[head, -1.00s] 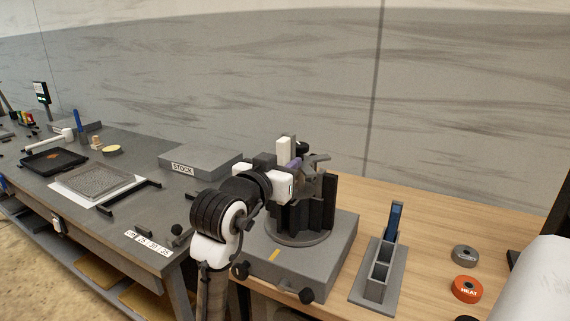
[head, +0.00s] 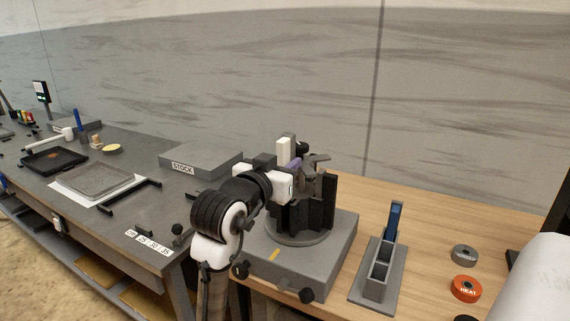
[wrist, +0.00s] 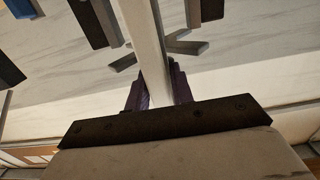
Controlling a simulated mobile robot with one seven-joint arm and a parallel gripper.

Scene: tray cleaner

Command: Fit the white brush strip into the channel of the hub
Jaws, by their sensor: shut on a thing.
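The hub (head: 318,215) is a dark, upright, finned cylinder on a round plate. My gripper (head: 302,168) is at its upper left side in the head view and covers part of it. In the wrist view my purple fingers (wrist: 158,90) are shut on the white brush strip (wrist: 152,45), a long pale bar running up the picture between them. Dark hub walls (wrist: 95,20) stand on both sides of the strip. I cannot tell whether the strip is inside a channel; its far end is out of view.
The hub stands on a grey box (head: 330,262) with dark knobs. A grey holder (head: 375,275) with a blue piece (head: 395,220) is to its right, near an orange HEAT puck (head: 465,288) and a grey puck (head: 464,255). A STOCK block (head: 200,158) lies left.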

